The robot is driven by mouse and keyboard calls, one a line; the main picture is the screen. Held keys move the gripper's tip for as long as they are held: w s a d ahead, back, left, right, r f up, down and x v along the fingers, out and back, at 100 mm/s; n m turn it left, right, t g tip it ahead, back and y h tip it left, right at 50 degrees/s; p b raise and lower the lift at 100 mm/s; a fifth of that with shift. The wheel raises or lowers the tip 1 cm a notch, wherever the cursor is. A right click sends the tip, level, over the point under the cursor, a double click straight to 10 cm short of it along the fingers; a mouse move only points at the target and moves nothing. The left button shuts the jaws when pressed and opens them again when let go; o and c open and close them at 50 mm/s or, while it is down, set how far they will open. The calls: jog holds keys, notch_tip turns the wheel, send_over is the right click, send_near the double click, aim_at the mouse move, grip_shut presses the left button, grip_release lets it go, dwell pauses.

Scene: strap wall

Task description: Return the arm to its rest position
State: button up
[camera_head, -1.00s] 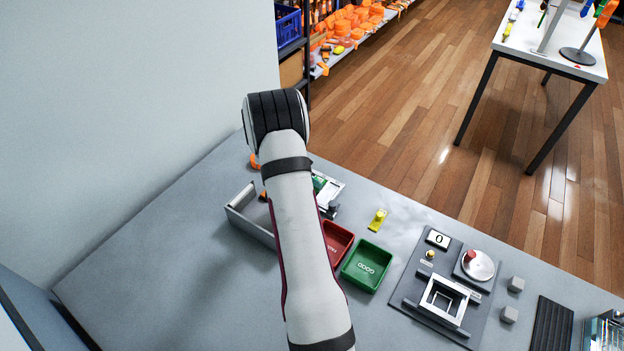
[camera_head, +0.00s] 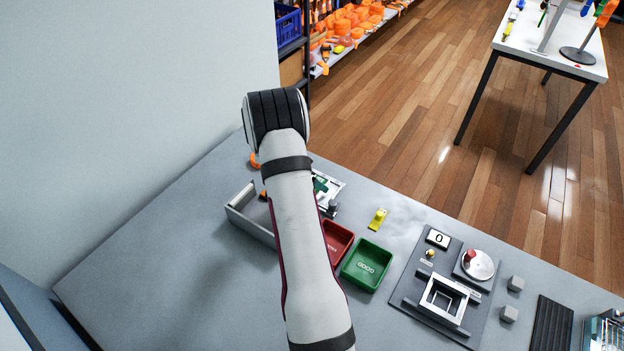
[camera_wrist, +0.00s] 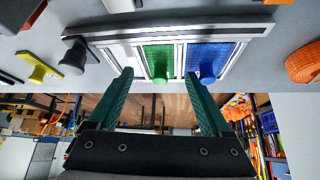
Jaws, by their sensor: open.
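My gripper shows in the wrist view (camera_wrist: 157,98), with its two green fingers spread wide apart and nothing between them. In the head view my arm reaches out over the grey table (camera_head: 150,260), and it hides the gripper. In the wrist view a framed tray (camera_wrist: 240,25) with a green block (camera_wrist: 160,58), a blue block (camera_wrist: 208,58) and a white section lies beyond the fingertips. The fingers look apart from the tray, though their exact distance is unclear. In the head view my arm partly covers this area.
A red bin (camera_head: 338,240) and a green bin (camera_head: 367,265) stand right of my arm. A yellow stamp-like piece (camera_head: 378,218) is behind them. A dark fixture board (camera_head: 410,292) lies further right. An orange roll (camera_wrist: 303,62) is at the wrist view's right. The table's left side is clear.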

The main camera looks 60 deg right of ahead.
notch_tip(320, 180, up, 6)
jog(key=shift+f, duration=0.1)
dwell(0.4)
jog(key=shift+r, duration=0.25)
jog(key=shift+c, duration=1.2)
notch_tip(320, 180, up, 6)
jog(key=shift+f, duration=0.2)
jog(key=c, duration=0.9)
